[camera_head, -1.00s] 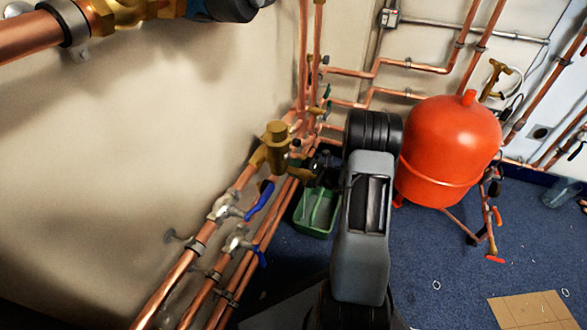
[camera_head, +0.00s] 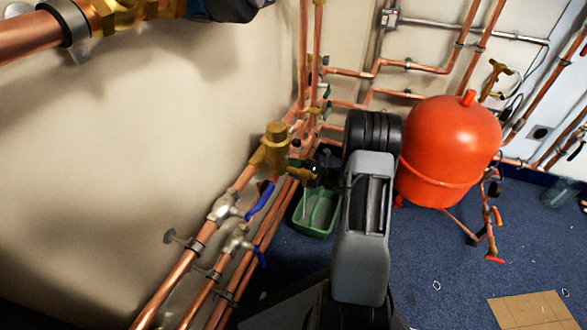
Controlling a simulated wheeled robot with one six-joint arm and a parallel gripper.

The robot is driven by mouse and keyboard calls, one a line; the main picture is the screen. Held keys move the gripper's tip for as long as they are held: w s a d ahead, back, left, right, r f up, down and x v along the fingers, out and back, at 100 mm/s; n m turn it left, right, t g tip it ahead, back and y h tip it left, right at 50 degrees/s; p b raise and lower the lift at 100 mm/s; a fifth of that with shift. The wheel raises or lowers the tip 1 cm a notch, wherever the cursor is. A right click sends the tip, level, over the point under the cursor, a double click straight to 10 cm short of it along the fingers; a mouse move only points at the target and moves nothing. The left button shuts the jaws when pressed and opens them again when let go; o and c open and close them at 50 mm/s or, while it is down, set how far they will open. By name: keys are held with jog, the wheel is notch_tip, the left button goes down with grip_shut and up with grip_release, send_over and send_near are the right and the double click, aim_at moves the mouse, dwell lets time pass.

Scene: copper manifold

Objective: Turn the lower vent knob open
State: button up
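A brass valve body (camera_head: 276,146) stands on the copper pipe run along the left wall. A short brass side fitting (camera_head: 300,171) sticks out from it to the right, low down. I cannot clearly make out the lower vent knob; the end of this fitting is small and partly covered. My gripper (camera_head: 322,172) is a small dark shape at the end of my arm, right at the fitting's right end. I cannot tell whether it touches the fitting, or whether its fingers are open or shut.
Two valves with blue levers (camera_head: 260,201) sit on the pipes nearer me. A green tray (camera_head: 318,212) lies on the floor below the gripper. A red tank (camera_head: 448,150) stands right of my arm.

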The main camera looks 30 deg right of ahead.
jog(key=shift+o, duration=0.3)
jog(key=shift+d, duration=0.15)
jog(key=shift+s+d+r, duration=0.1)
jog(key=shift+s+d, duration=0.1)
jog(key=shift+s, duration=0.05)
jog(key=p+v, duration=0.4)
jog(key=v, duration=0.9)
jog(key=shift+s+a, duration=0.1)
jog(key=shift+s, duration=0.05)
